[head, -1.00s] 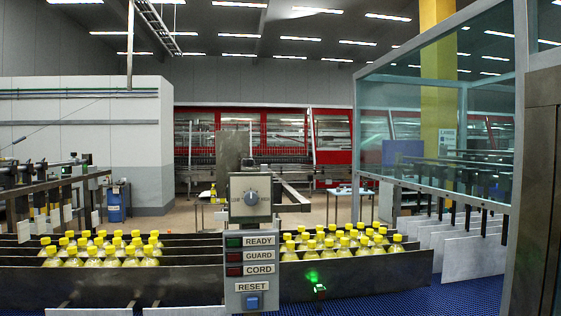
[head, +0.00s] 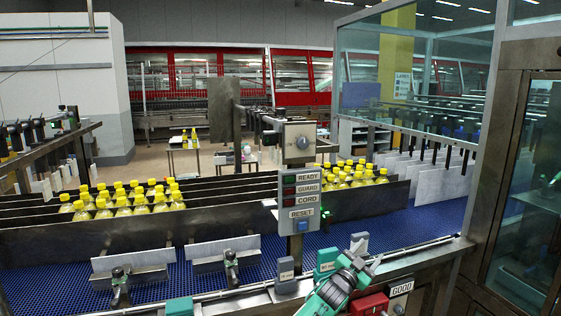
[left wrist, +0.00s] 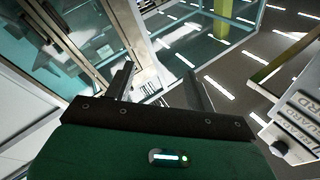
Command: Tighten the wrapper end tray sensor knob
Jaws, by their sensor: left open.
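No knob in view is marked as the wrapper end tray sensor knob. A dark clamp knob (head: 230,256) and a similar one (head: 119,273) stand on the near rail by the white guide plates, left of my gripper. A round dial (head: 302,142) sits on the grey box above the READY/GUARD/CORD/RESET panel (head: 301,203). My left gripper (head: 368,266) is over the front ledge, right of and below that panel. In the left wrist view its two fingers (left wrist: 160,72) are apart with nothing between them. My right gripper is not in view.
Yellow-capped bottles (head: 125,199) stand in lanes between metal dividers (head: 130,232). Labelled blocks (head: 287,272), a red block (head: 370,304) and a GOOD sign (head: 401,290) crowd the ledge around my gripper. A glass-doored cabinet (head: 525,190) stands at right. The blue belt (head: 60,290) is bare in front.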

